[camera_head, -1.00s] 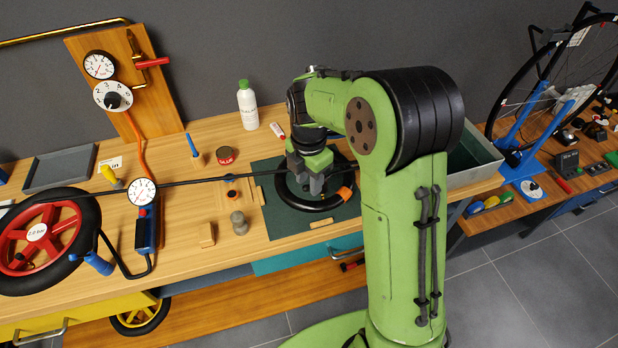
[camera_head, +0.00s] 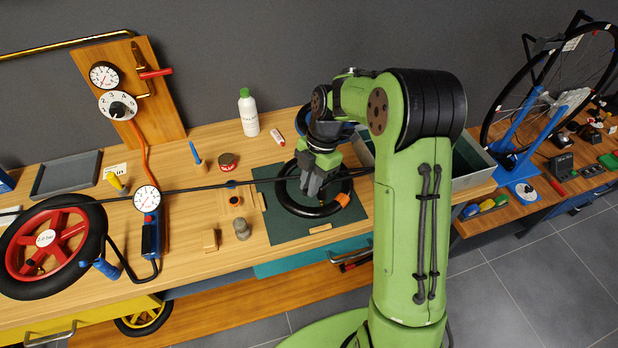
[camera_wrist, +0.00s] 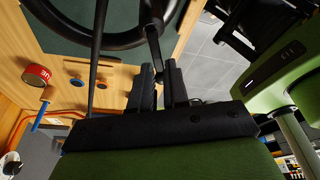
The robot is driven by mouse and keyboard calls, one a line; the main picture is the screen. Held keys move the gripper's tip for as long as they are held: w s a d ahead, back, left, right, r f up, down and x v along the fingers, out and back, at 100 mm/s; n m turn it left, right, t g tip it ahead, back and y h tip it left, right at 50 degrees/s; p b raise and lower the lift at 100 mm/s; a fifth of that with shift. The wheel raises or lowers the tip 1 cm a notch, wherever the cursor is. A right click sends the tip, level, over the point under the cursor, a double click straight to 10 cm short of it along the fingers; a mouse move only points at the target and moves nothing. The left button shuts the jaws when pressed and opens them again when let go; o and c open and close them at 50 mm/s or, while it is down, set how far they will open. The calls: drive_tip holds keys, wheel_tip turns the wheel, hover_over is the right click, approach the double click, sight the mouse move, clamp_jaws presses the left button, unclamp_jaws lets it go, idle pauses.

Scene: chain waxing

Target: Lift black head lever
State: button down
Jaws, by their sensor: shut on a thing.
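My gripper (camera_head: 312,190) is over the black ring (camera_head: 290,208) that lies on the dark green mat (camera_head: 285,233). In the wrist view, a dark head (camera_wrist: 157,12) is at the top centre, beside the ring's rim. A thin black lever (camera_wrist: 154,46) runs from it down to my fingertips (camera_wrist: 160,70). My gripper is shut on the lever's end, with a finger on each side. The lever is hidden by my gripper in the head view. A black hose (camera_head: 190,188) runs from the left across the bench towards the ring.
A grey tray (camera_head: 482,180) stands right of the mat. A bottle (camera_head: 248,113), a red tin (camera_head: 228,161), a small grey cylinder (camera_head: 241,230) and a gauge pump (camera_head: 150,235) stand left or behind. A red wheel (camera_head: 42,268) lies at far left.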

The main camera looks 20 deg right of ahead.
sight(304, 191)
drive_tip(key=y+p, duration=0.1)
drive_tip(key=p, duration=0.1)
drive_tip(key=d+r+g+y+p, duration=0.1)
drive_tip(key=p, duration=0.1)
drive_tip(key=y+p, duration=0.2)
drive_tip(key=shift+w+d+r+g, duration=0.25)
drive_tip(key=shift+w+r+g, duration=0.05)
drive_tip(key=shift+w+g, duration=0.1)
drive_tip(key=shift+w+d+g+y+p, duration=0.15)
drive_tip(key=shift+d+g+y+p, duration=0.3)
drive_tip(key=shift+y+p, duration=0.65)
drive_tip(key=shift+w+d+f+g+y+p, duration=0.15)
drive_tip(key=shift+g+y, duration=0.1)
drive_tip(key=shift+y, duration=0.2)
drive_tip(key=shift+d+r+g+y+p, duration=0.1)
drive_tip(key=shift+g+y+p, duration=0.1)
drive_tip(key=shift+y, duration=0.25)
drive_tip(key=shift+f, duration=0.1)
drive_tip(key=c, duration=1.1)
unclamp_jaws()
